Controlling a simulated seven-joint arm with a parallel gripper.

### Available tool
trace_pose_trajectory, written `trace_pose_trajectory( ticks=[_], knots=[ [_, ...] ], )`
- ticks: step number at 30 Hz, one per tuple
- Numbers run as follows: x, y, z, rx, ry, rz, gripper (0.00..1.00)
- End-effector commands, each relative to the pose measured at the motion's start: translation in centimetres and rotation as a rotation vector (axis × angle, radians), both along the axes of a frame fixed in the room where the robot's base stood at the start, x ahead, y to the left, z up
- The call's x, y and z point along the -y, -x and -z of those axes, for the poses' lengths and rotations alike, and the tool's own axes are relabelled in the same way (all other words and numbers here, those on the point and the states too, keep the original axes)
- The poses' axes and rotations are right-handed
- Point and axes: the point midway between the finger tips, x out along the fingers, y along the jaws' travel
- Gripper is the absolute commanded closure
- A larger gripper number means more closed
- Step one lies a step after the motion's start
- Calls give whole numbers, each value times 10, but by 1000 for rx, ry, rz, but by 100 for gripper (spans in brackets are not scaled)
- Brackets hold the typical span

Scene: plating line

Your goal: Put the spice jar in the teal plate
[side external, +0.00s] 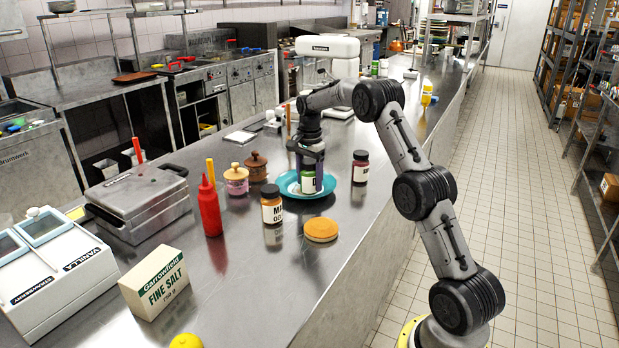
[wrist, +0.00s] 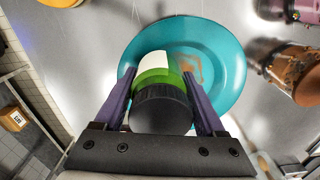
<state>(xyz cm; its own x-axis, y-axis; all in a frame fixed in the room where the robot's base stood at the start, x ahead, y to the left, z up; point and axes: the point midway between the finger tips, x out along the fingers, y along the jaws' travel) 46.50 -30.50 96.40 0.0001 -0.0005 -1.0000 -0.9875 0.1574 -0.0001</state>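The spice jar (wrist: 160,106), green with a black lid and a white label, is between the two purple fingers of my gripper (wrist: 158,76). The fingers press close on both its sides. In the side view the jar (side external: 308,183) is upright over the middle of the teal plate (side external: 328,190), and my gripper (side external: 309,176) reaches down around it from above. I cannot tell whether its base touches the plate. The teal plate (wrist: 228,60) lies flat on the steel counter, and the jar hides part of its near side.
Close around the plate stand an orange jar (side external: 272,208), a dark red jar (side external: 360,168), a pink pot (side external: 236,181), a brown pot (side external: 256,168) and a round orange-topped item (side external: 321,230). A red bottle (side external: 210,210) and salt box (side external: 155,284) are farther left.

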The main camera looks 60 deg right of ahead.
Motion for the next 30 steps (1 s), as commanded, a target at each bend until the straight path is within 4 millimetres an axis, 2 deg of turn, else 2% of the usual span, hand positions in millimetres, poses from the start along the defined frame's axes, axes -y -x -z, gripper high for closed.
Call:
trace_pose_trajectory(
  ticks=[1, 4, 14, 20, 30],
  knots=[
    [0, 0, 0, 0, 0, 0, 18],
    [0, 0, 0, 0, 0, 0, 0],
    [0, 0, -5, 0, 0, 0, 0],
    [0, 0, -36, 3, 2, 0, 0],
    [0, -1, -106, 3, 1, 0, 0]
  ],
)
